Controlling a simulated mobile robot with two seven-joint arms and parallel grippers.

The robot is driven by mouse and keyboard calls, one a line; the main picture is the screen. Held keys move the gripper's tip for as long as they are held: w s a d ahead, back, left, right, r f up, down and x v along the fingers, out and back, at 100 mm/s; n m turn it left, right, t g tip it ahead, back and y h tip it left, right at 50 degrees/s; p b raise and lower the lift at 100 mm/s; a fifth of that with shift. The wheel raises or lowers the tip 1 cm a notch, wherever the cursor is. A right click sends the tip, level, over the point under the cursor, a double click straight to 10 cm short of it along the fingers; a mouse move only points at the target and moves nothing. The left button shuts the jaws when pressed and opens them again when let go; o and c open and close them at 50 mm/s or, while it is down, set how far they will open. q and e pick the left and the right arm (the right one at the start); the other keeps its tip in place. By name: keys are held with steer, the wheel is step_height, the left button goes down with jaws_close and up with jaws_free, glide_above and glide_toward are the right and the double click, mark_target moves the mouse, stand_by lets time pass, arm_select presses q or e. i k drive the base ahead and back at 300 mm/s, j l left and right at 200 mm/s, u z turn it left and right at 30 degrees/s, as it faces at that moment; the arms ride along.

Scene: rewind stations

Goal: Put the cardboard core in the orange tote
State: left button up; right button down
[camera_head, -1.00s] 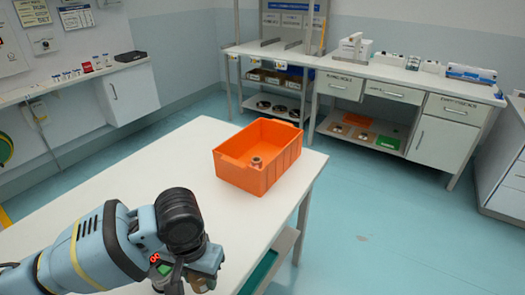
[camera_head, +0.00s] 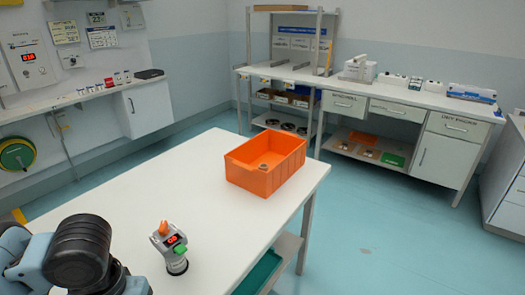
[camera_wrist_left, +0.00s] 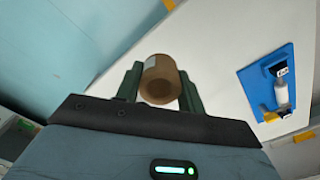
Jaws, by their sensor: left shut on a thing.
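The brown cardboard core (camera_wrist_left: 160,68) is in the left wrist view, held between the dark green fingers of my left gripper (camera_wrist_left: 160,85), which is shut on it. A pale surface shows behind it. In the head view my left arm comes in at the lower left; the fingers and the core do not show there. The orange tote (camera_head: 252,180) stands open on the white table, to the right of and beyond my left arm. A small round thing (camera_head: 264,166) lies inside it. My right gripper is not in view.
A grey handheld device (camera_head: 176,262) with a red display and orange top stands on the white table (camera_head: 215,240), between my arm and the tote. A blue plate (camera_wrist_left: 250,88) lies at right in the left wrist view. A workbench (camera_head: 430,105) stands behind.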

mark_target(269, 162)
steer(key=i+l+z, duration=0.25)
steer(key=i+j+z, duration=0.1)
steer(key=i+z, duration=0.15)
steer(key=i, duration=0.25)
steer(key=i+l+u, duration=0.1)
steer(key=i, duration=0.4)
steer(key=i+l+u, duration=0.1)
steer(key=i, duration=0.4)
steer(key=i+l+u, duration=0.3)
steer(key=i, duration=0.25)
